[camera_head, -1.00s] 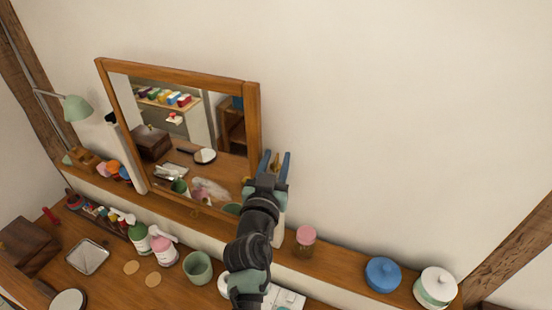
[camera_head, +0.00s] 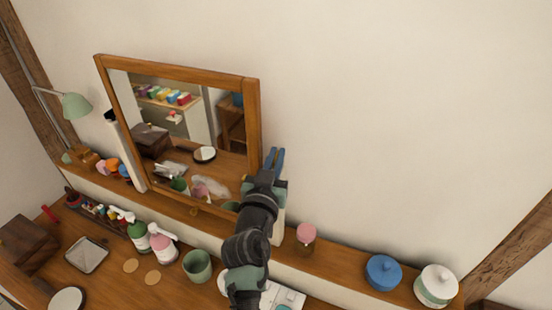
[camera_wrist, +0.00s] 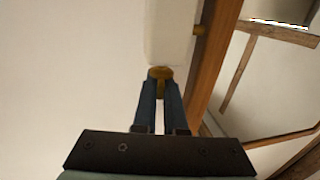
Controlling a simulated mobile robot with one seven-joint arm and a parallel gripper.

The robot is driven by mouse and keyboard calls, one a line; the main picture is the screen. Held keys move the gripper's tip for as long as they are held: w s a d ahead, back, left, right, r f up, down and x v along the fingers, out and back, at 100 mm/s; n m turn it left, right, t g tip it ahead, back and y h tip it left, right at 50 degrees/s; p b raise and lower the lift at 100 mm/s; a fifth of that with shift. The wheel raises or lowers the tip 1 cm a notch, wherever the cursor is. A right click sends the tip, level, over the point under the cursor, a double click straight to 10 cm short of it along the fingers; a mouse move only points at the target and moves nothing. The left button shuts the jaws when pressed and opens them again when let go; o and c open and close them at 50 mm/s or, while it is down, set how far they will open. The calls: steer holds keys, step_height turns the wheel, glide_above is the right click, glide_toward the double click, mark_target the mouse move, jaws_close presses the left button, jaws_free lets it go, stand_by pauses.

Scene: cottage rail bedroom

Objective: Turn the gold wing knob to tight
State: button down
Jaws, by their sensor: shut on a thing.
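The gold wing knob (camera_wrist: 160,74) shows in the wrist view at the end of my blue fingers, beside the white post (camera_wrist: 172,35) next to the mirror frame. My gripper (camera_wrist: 160,88) is shut on the knob, one finger on each side. In the head view my gripper (camera_head: 273,160) reaches up at the right edge of the wood-framed mirror (camera_head: 253,110); there the knob is hidden behind the fingers. The knob's turn angle is hard to read, as the fingers cover much of it.
On the ledge right of my arm stand a pink-lidded jar (camera_head: 306,236), a blue pot (camera_head: 383,272) and a white pot (camera_head: 436,287). A green cup (camera_head: 197,267) and pump bottles (camera_head: 162,245) stand left of my arm. The wall to the right is bare.

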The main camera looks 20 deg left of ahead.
steer(key=shift+f+b, duration=0.25)
steer(key=shift+b, duration=0.2)
steer(key=h+b, duration=0.1)
steer(key=b, duration=0.2)
steer(key=m+h+b, duration=0.1)
steer(key=b, duration=0.2)
steer(key=shift+a+f+m, duration=0.1)
steer(key=shift+f+m, duration=0.1)
steer(key=shift+m, duration=0.1)
steer(key=m+h+b, duration=0.3)
steer(key=h+b, duration=0.2)
steer(key=b, duration=0.4)
steer(key=m+g+h+b, duration=0.1)
steer(key=h+b, duration=0.1)
steer(key=b, duration=0.1)
steer(key=shift+r+m+h+b, duration=0.1)
steer(key=shift+m+h+b, duration=0.2)
steer(key=shift+m+b, duration=0.1)
steer(key=m+h+b, duration=0.1)
steer(key=g+h+b, duration=0.1)
steer(key=m+g+h+b, duration=0.1)
steer(key=shift+r+m+h, duration=0.25)
steer(key=shift+m+h, duration=0.05)
steer(key=shift+h, duration=0.1)
steer(key=shift+g+b, duration=0.3)
steer(key=c, duration=1)
jaws_free()
steer(key=shift+s+r, duration=0.1)
steer(key=shift+r, duration=0.05)
